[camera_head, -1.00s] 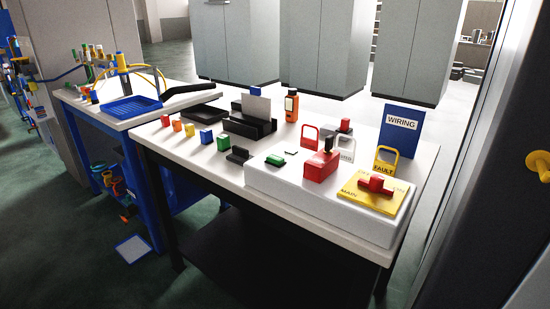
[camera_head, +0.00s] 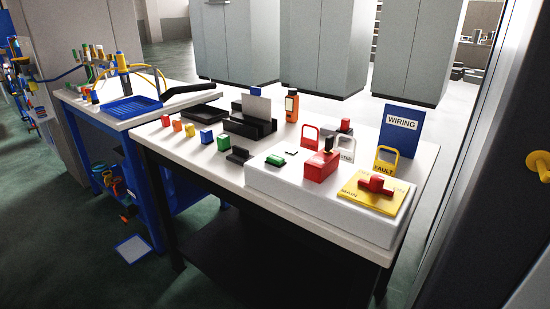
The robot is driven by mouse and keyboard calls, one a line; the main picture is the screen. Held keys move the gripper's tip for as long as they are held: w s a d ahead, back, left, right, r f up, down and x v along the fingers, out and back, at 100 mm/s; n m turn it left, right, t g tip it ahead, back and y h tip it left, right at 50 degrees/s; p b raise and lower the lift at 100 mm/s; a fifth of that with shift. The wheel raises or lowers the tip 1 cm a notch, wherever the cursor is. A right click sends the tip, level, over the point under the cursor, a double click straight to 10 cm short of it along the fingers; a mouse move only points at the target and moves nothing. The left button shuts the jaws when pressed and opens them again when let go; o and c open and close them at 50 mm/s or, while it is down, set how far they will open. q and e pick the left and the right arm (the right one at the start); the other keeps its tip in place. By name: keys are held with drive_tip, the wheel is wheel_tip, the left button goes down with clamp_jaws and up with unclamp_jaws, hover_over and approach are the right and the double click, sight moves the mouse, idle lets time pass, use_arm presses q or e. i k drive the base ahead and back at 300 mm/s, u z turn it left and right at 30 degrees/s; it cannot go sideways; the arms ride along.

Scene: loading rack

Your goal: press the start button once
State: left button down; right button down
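A green button-like block (camera_head: 275,160) sits on top of the white box (camera_head: 320,207) on the table, at the box's left end. I cannot read a label on it, so I cannot tell if it is the start button. A red block with a black knob (camera_head: 321,166) stands to its right on the same box. A yellow plate (camera_head: 364,199) marked MAIN, with a red handle (camera_head: 377,184), is at the box's right end. Neither of my grippers is in view.
The white table (camera_head: 180,157) holds several small coloured blocks, a black holder (camera_head: 250,127), an orange handheld device (camera_head: 292,105), padlock-shaped tags and a blue WIRING board (camera_head: 400,131). A bench with a blue tray (camera_head: 131,107) adjoins at left. A dark panel stands at right.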

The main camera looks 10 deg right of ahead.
sight(276, 160)
drive_tip(key=u, duration=0.6)
drive_tip(key=k, duration=0.7)
drive_tip(key=u, duration=0.75)
drive_tip(key=i, duration=1.8)
drive_tip(key=z, duration=1.45)
drive_tip(key=i, duration=0.55)
drive_tip(key=z, duration=0.5)
